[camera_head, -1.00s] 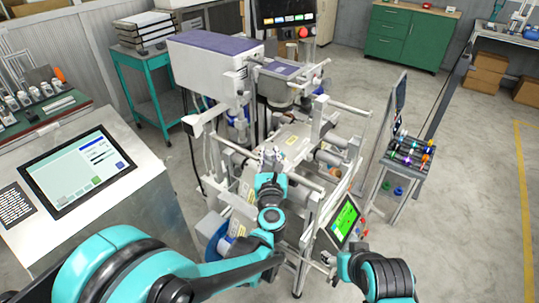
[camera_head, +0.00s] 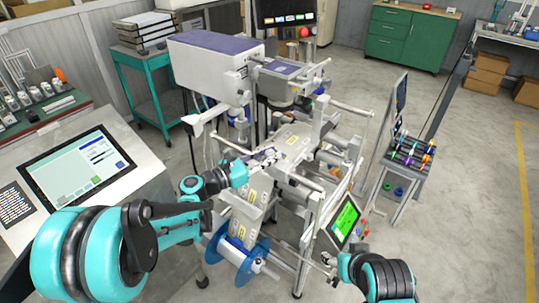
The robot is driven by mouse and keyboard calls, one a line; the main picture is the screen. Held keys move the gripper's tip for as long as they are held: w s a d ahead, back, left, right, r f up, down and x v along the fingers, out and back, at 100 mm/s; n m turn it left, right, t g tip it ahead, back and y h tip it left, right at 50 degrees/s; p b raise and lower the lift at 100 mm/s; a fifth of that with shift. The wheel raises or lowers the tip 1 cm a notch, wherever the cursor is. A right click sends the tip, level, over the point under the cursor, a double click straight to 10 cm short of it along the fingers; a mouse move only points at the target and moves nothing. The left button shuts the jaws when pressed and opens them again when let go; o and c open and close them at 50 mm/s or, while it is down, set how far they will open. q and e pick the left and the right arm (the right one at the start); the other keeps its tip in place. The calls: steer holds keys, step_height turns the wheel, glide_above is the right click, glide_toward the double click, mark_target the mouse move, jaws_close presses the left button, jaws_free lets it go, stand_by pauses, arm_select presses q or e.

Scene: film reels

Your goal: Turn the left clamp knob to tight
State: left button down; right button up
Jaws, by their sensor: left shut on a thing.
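The left clamp knob is hidden behind my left gripper's fingers, at the left end of the splicing plate (camera_head: 293,140) in the middle of the machine. My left gripper (camera_head: 264,156) is shut on it, reaching in from the left with its wrist nearly level. The knob's turn angle cannot be read. My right gripper (camera_head: 323,262) is low at the front, right of the blue reel and below the green screen; its fingers are too small to read.
A blue reel (camera_head: 222,243) hangs on the machine's front below my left wrist. A tilted green screen (camera_head: 346,218) stands at the machine's right front. A control panel (camera_head: 78,168) is at left.

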arm_select(q)
steer(key=m+g+h, duration=0.1)
steer(key=m+g, duration=0.1)
steer(key=g, duration=0.1)
steer(key=m+g+h, duration=0.2)
steer(key=g, duration=0.1)
steer(key=shift+w+m+p, duration=0.1)
steer(key=shift+m+p, duration=0.2)
steer(key=shift+p, duration=0.05)
steer(key=shift+d+m+g+p, duration=0.1)
steer(key=shift+m+g+p, duration=0.2)
steer(key=shift+m+g, duration=1.25)
steer(key=shift+m+g+p, duration=0.3)
steer(key=shift+m+g, duration=0.45)
steer(key=shift+g, duration=1.8)
steer(key=c, duration=1.3)
jaws_free()
steer(key=shift+o, duration=0.2)
steer(key=a, duration=0.5)
steer(key=w+a, duration=0.1)
steer(key=a, duration=0.1)
steer(key=shift+w+a, duration=0.1)
steer(key=shift+a, duration=0.1)
